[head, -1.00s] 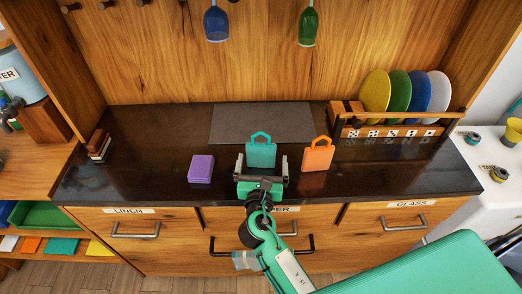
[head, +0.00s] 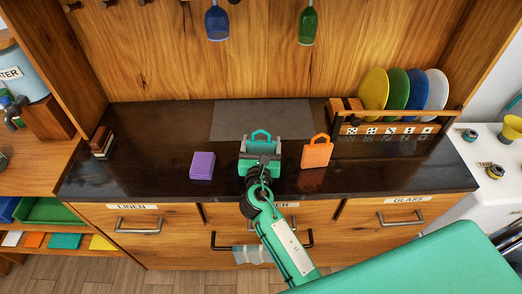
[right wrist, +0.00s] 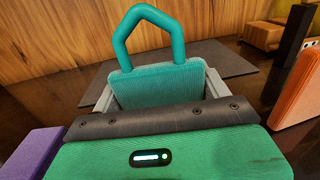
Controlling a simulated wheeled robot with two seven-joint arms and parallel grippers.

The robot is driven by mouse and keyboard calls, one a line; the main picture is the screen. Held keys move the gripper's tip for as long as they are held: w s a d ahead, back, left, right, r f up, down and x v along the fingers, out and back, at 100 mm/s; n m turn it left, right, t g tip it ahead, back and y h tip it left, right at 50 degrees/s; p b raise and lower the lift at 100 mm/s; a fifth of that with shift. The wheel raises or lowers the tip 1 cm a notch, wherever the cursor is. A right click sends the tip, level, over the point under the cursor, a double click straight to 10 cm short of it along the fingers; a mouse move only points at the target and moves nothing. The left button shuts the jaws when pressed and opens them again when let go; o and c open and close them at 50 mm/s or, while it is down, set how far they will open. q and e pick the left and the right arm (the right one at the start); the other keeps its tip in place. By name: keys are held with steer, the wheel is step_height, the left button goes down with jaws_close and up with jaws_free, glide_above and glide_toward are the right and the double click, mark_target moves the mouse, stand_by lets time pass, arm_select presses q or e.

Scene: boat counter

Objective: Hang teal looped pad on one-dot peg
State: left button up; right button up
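The teal looped pad (head: 261,139) stands upright on the dark counter, its loop on top. It also shows in the right wrist view (right wrist: 158,85), its lower part hidden by the gripper. My right gripper (head: 263,146) has one finger at each side edge of the pad and appears shut on it. In the right wrist view the fingers (right wrist: 165,90) lie close against the pad's edges. Several wooden pegs (head: 107,4) show at the top left on the back wall; no dot marks on them can be read. My left gripper is not in view.
An orange looped pad (head: 316,152) stands right of the gripper and a purple block (head: 202,165) lies to its left. A grey mat (head: 260,119) lies behind. A plate rack (head: 395,129) with dotted tags stands at right.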

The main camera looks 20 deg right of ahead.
steer(key=shift+c, duration=1.3)
steer(key=shift+r, duration=0.5)
step_height(320, 180, up, 19)
steer(key=p, duration=0.1)
steer(key=shift+p, duration=0.3)
steer(key=shift+f, duration=0.1)
